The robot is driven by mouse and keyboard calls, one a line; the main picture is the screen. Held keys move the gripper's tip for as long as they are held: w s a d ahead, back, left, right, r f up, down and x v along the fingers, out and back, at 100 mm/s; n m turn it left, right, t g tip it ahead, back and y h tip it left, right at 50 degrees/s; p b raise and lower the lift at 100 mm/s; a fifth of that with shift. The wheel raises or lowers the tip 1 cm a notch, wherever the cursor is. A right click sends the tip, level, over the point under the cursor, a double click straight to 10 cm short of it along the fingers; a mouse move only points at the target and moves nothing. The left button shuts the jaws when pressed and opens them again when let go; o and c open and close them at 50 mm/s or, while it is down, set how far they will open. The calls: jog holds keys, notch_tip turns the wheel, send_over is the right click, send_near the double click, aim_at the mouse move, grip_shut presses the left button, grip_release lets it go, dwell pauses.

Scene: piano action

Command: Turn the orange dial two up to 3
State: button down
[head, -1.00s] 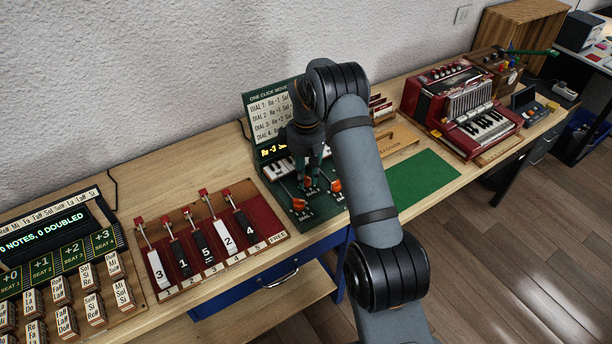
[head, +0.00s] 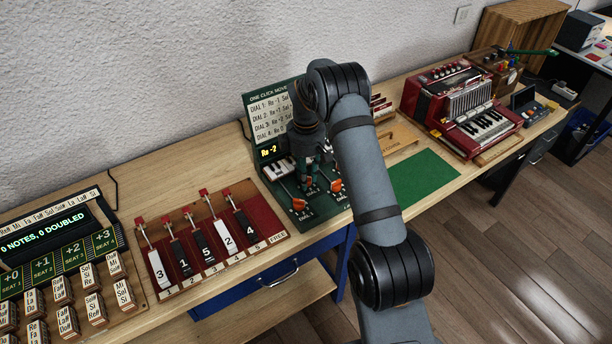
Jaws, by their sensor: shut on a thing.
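The green dial panel (head: 319,212) stands in the middle of the bench, with orange dials along its front. One orange dial (head: 299,204) is at the left front and another orange dial (head: 336,185) is to the right; both are clear of the fingers. My gripper (head: 312,181) points down between them and is shut on an orange dial, which the fingers almost wholly hide. The dial's number and pointer setting cannot be read. The panel's small display (head: 268,151) reads "Re -2". Part of the panel's right side is hidden by my arm.
The upright list board (head: 268,117) stands behind the panel, close to my wrist. Left of the panel is a red rack (head: 222,243) with numbered levers. A green mat (head: 424,178) lies bare to the right; a red accordion (head: 462,108) stands beyond it.

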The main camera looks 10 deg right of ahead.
jog(key=shift+w+r, duration=0.1)
jog(key=c, duration=1.7)
grip_release()
notch_tip(320, 180, up, 12)
notch_tip(320, 180, down, 12)
jog(key=shift+f, duration=0.1)
